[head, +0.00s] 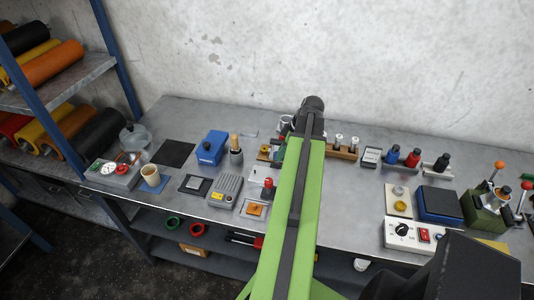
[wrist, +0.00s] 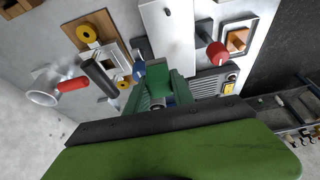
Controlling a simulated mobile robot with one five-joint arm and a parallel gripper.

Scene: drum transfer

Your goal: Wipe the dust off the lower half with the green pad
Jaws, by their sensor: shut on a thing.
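My gripper (wrist: 157,98) is in the middle of the wrist view, pointing down at the bench. It is shut on the green pad (wrist: 168,78), a dark green block partly hidden by the gripper. A small blue thing (wrist: 139,68) shows beside the pad. In the head view my green arm reaches over the bench and hides most of the gripper and the pad. I cannot make out the lower half or any dust. I cannot tell whether the pad touches anything.
Close by in the wrist view are a white panel (wrist: 172,40), a red knob (wrist: 217,53), a grey keypad box (wrist: 213,84) and a red-handled cup (wrist: 45,90). The bench (head: 330,205) holds a blue box (head: 211,148) to the left and a switch box (head: 412,236) to the right.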

